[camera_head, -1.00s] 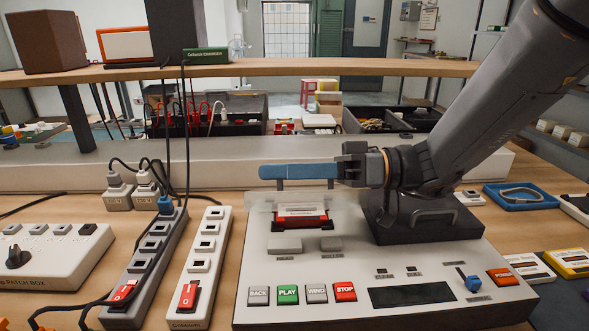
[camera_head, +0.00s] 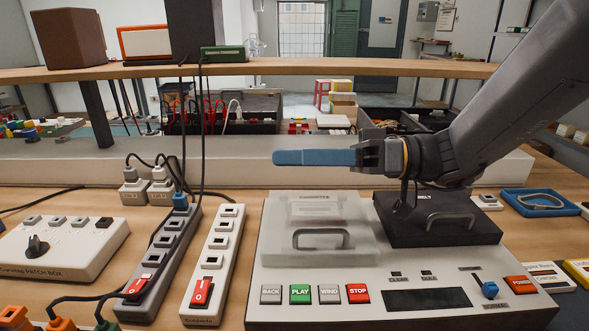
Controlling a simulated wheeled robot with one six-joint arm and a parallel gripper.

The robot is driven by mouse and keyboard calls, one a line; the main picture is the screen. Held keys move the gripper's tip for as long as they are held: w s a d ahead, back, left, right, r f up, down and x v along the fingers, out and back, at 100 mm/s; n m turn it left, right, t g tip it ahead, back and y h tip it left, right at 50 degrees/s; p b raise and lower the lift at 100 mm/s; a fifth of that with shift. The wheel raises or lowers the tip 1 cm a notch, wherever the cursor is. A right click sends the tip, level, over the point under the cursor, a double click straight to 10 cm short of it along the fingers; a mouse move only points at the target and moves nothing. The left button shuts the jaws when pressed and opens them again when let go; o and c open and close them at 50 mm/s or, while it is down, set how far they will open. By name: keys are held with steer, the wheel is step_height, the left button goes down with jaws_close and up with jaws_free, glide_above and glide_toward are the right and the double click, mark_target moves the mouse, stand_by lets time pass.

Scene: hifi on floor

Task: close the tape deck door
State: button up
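The tape deck (camera_head: 285,275) is a pale console with a row of buttons on its front. Its translucent door (camera_head: 350,247) with a dark handle (camera_head: 321,238) lies down over the cassette bay at the left. A cassette (camera_head: 313,208) shows faintly through it. I cannot tell whether the door sits fully flush. My gripper (camera_head: 283,158) is above and behind the door, apart from it, its blue fingers pointing left. The fingers overlap from the side, so their opening is hidden. Nothing is seen held.
A dark lid with a handle (camera_head: 442,228) covers the deck's right bay, below my arm. Power strips (camera_head: 218,265) and a patch box (camera_head: 62,250) stand to the left. A grey ledge (camera_head: 90,173) and a wooden shelf (camera_head: 350,69) run behind. A blue tray (camera_head: 540,202) is at the right.

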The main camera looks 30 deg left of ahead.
step_height(320, 180, up, 8)
steer(key=shift+s+a+f, duration=0.1)
steer(key=shift+s, duration=0.05)
stand_by(0.6)
